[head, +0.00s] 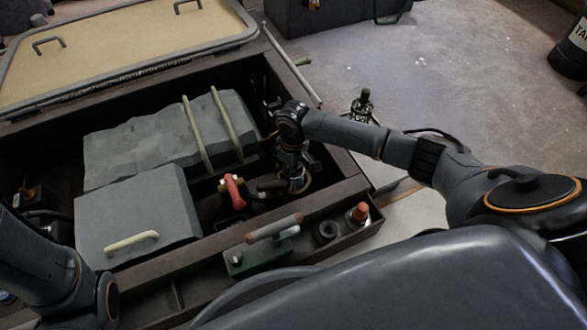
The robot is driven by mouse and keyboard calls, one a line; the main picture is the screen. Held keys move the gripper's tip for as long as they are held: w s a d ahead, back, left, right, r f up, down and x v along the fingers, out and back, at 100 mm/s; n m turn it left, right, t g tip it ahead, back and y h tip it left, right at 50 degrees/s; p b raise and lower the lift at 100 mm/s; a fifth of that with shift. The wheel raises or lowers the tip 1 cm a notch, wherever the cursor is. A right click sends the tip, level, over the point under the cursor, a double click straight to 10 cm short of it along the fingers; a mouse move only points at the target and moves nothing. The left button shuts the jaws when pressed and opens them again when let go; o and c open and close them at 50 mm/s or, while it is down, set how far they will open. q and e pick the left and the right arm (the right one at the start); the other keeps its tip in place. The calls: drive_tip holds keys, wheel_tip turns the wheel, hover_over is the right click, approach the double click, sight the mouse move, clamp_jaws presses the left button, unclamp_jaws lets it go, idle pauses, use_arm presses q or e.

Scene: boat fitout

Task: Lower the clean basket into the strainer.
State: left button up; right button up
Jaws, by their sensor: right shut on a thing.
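My right gripper (288,158) reaches down into the open compartment at its right end. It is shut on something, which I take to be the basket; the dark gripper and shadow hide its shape. Directly below is the strainer, a dark round body with a brass-coloured rim (308,182). I cannot tell whether the basket is above the rim or inside it. My left arm shows at the lower left, but its gripper is out of view.
A red-handled valve (233,192) stands just left of the strainer. Grey blocks (140,215) fill the compartment's left. A front tray holds a tool with a wooden handle (273,229) and a red-capped bottle (358,213).

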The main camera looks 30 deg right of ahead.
drive_tip(key=shift+f+b, duration=0.3)
drive_tip(key=shift+f, duration=0.65)
drive_tip(key=o, duration=1.3)
drive_tip(key=shift+c, duration=0.2)
